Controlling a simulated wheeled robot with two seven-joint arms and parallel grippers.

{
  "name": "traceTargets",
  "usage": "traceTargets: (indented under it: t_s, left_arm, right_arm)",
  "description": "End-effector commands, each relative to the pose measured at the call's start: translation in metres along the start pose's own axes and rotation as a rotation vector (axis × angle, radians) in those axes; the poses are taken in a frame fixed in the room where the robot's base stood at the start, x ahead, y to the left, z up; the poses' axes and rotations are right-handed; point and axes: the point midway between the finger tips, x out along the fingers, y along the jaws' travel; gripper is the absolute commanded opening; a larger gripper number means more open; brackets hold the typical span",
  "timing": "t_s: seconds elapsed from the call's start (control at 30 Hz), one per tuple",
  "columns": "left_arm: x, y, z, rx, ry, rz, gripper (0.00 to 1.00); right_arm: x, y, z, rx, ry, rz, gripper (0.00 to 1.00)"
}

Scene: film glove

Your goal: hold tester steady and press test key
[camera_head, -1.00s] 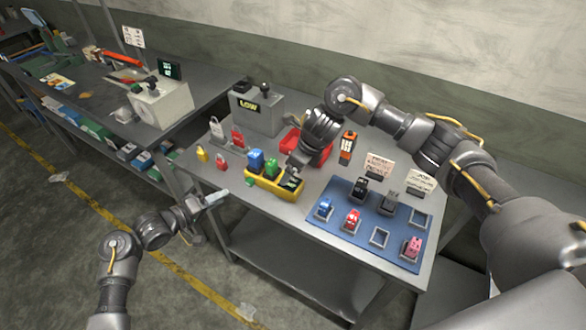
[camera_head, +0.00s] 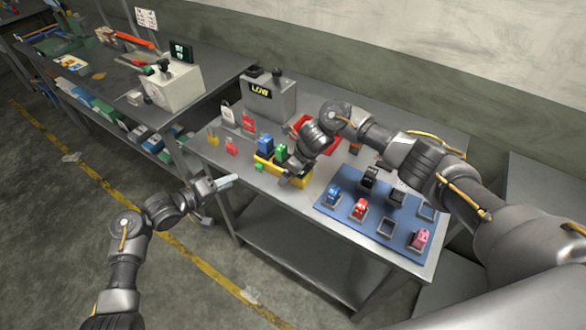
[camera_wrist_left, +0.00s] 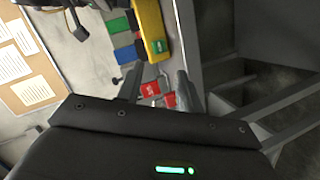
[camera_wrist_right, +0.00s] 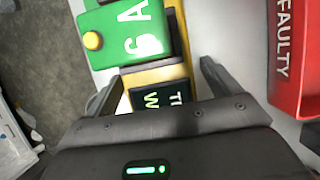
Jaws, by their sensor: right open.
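A grey box with a lit "LOW" display (camera_head: 261,90) and a dark knob on top stands at the back of the near table. My right gripper (camera_head: 293,180) is over the tray's right end. In the right wrist view its open fingers straddle a dark lettered panel (camera_wrist_right: 150,97), beside the green block (camera_wrist_right: 125,38). My left gripper (camera_head: 218,196) is open and empty, left of the table's front edge.
A blue mat (camera_head: 349,217) with several small coloured pieces lies on the right of the table (camera_head: 290,204). A red bin (camera_wrist_right: 298,60) marked "FAULTY" stands close beside my right gripper. Red and white tags are at the back left. A second bench (camera_head: 115,88) stands farther left.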

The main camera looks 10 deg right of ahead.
Motion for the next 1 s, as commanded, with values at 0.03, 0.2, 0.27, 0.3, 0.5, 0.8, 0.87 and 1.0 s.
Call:
traceTargets:
  t_s: [0.03,0.2,0.27,0.3,0.5,0.8,0.87,1.0]
  left_arm:
    - [0.0000,0.0000,0.0000,0.000,0.000,0.000,0.36]
    - [0.0000,0.0000,0.0000,0.000,0.000,0.000,0.36]
    - [0.0000,0.0000,0.0001,0.000,0.000,0.000,0.36]
    - [0.0000,0.0000,0.0001,0.000,0.000,0.000,0.36]
    - [0.0001,0.0000,0.0000,0.000,0.000,0.000,0.36]
    - [0.0001,0.0001,0.0000,0.000,0.000,0.000,0.10]
    - [0.0001,0.0001,0.0000,0.000,0.000,0.000,0.02]
    - [0.0002,0.0001,0.0000,0.000,0.000,0.000,0.00]
  right_arm:
    - [0.0000,0.0000,0.0000,0.000,0.000,0.000,0.89]
    - [-0.0003,-0.0001,0.0000,0.000,0.000,0.000,0.77]
    - [-0.0003,-0.0002,0.0000,0.000,0.000,0.000,0.69]
    - [-0.0004,-0.0002,0.0000,0.000,0.000,0.000,0.64]
    - [-0.0005,-0.0004,0.0000,0.001,0.000,0.000,0.38]
    - [-0.0007,-0.0005,0.0001,0.001,0.000,-0.001,0.25]
    - [-0.0007,-0.0005,0.0001,0.001,-0.001,-0.001,0.25]
    - [-0.0008,-0.0006,0.0001,0.001,-0.001,-0.001,0.25]
